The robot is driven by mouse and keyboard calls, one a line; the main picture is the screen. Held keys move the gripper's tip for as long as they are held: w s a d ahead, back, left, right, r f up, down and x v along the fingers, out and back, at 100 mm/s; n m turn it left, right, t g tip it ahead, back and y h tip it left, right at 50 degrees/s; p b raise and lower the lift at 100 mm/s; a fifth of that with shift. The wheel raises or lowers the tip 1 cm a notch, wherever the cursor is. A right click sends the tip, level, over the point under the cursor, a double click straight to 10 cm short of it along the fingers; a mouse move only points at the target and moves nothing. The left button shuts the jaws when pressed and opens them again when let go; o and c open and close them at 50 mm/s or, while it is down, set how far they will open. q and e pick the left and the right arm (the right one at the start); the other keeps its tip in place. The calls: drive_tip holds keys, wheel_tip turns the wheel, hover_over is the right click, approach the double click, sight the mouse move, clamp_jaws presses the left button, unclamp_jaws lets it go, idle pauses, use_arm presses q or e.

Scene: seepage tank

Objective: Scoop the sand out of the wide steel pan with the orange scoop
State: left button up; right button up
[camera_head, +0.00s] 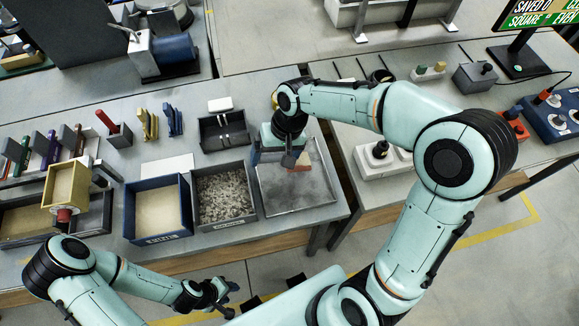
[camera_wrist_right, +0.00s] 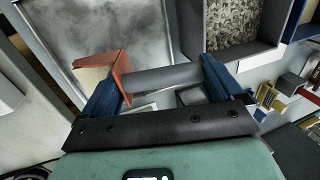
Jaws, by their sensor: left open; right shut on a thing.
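The wide steel pan (camera_head: 318,204) lies at the right end of the row of containers, its floor showing a cloudy grey layer. It also fills the upper left of the right wrist view (camera_wrist_right: 115,30). My right gripper (camera_head: 289,157) is over the far part of the pan, shut on the orange scoop (camera_head: 302,161). In the right wrist view the scoop's orange part (camera_wrist_right: 121,72) is by the left blue finger, and a grey handle spans between the fingers. My left gripper (camera_head: 222,298) is open and empty, low in front of the table.
A blue bin of tan sand (camera_head: 128,217) and a grey bin of gravel (camera_head: 196,217) stand left of the pan. A dark box (camera_head: 209,143) stands behind them. A tan box (camera_head: 66,185) stands at left.

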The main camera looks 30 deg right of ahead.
sight(262, 156)
drive_tip(key=shift+w+r+p, duration=0.1)
drive_tip(key=shift+r+p, duration=0.2)
drive_tip(key=shift+r, duration=0.15)
drive_tip(key=shift+w+a+r+h+p, duration=0.2)
drive_tip(key=shift+a+r+h+p, duration=0.05)
drive_tip(key=shift+a+h+p, duration=0.35)
drive_tip(key=shift+w+a+r+h+p, duration=0.15)
drive_tip(key=shift+a+r+h+p, duration=0.1)
drive_tip(key=shift+a+h+p, duration=0.35)
drive_tip(key=shift+w+a+g, duration=0.1)
drive_tip(key=shift+a+g, duration=0.2)
use_arm(q)
drive_tip(key=w+r, duration=0.4)
drive_tip(key=shift+w, duration=0.1)
